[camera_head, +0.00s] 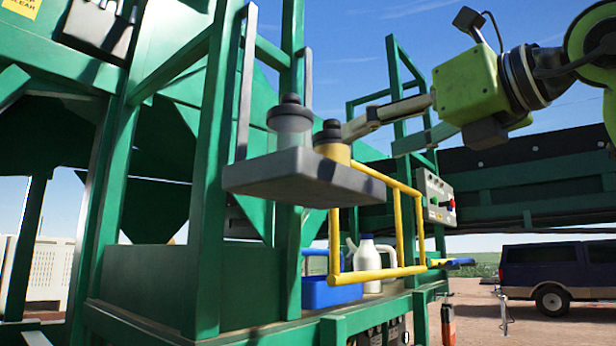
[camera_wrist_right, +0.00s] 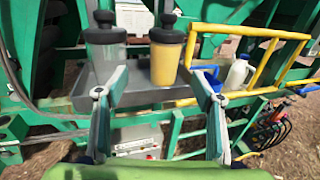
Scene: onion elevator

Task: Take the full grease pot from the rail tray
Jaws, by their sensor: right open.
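The grey rail tray (camera_head: 300,178) holds two pots with black lids, standing upright side by side. The full grease pot (camera_head: 338,152) has a yellow body; it also shows in the right wrist view (camera_wrist_right: 166,62). The other pot (camera_head: 289,122) looks clear and empty, on the left in the right wrist view (camera_wrist_right: 105,58). My right gripper (camera_head: 372,141) is open and empty, coming in from the right close to the yellow pot. In the right wrist view its fingers (camera_wrist_right: 155,78) spread in front of the tray, the yellow pot nearer the right finger. My left gripper is not in view.
A yellow guard rail (camera_head: 398,230) runs right of and below the tray. Green machine posts (camera_head: 212,180) stand behind and left of it. Below are a blue bin (camera_head: 330,292) and a white bottle (camera_head: 366,262). A control box (camera_head: 436,198) is farther right.

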